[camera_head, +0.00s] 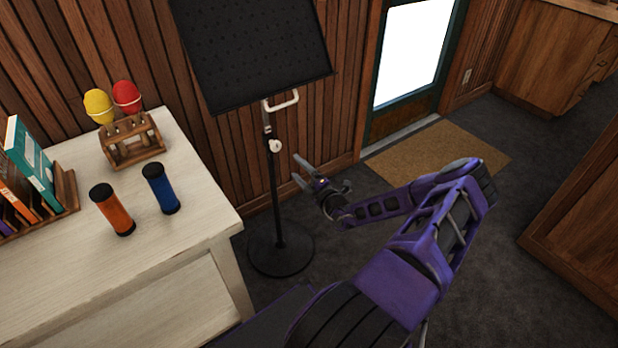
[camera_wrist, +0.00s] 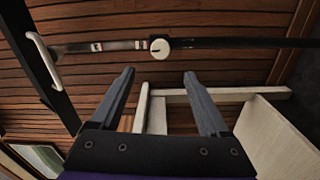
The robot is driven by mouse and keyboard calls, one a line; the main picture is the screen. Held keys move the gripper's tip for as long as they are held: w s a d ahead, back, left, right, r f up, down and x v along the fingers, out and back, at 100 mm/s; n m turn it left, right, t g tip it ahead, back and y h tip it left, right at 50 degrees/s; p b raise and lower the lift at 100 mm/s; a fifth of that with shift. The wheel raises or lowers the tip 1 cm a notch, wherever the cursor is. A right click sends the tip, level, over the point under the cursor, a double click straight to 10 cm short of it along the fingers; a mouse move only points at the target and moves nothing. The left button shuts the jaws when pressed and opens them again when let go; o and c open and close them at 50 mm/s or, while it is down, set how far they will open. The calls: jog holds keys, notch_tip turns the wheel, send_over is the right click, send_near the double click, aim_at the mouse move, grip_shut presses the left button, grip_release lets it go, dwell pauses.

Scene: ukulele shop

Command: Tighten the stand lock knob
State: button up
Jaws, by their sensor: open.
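The music stand (camera_head: 273,190) has a black perforated desk (camera_head: 250,50), a thin dark pole and a round black base (camera_head: 281,248). Its white lock knob (camera_head: 275,146) sits on the pole below a white handle (camera_head: 283,101). In the wrist view the pole runs sideways across the top, with the round white knob (camera_wrist: 160,48) ahead of and between my fingertips. My gripper (camera_head: 298,171) is open and empty, to the right of the pole and a little below the knob in the head view. It is apart from the knob. The wrist view also shows both fingers (camera_wrist: 159,78).
A whitish table (camera_head: 190,250) stands left of the stand, with an orange shaker (camera_head: 113,210), a blue shaker (camera_head: 161,189), a maraca rack (camera_head: 133,150) and books (camera_head: 32,165). A wood-panelled wall is behind. A doormat (camera_head: 437,153) and open carpet lie to the right.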

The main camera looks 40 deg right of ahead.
jog(key=s, duration=0.5)
jog(key=shift+s+a, duration=0.2)
jog(key=shift+s, duration=0.15)
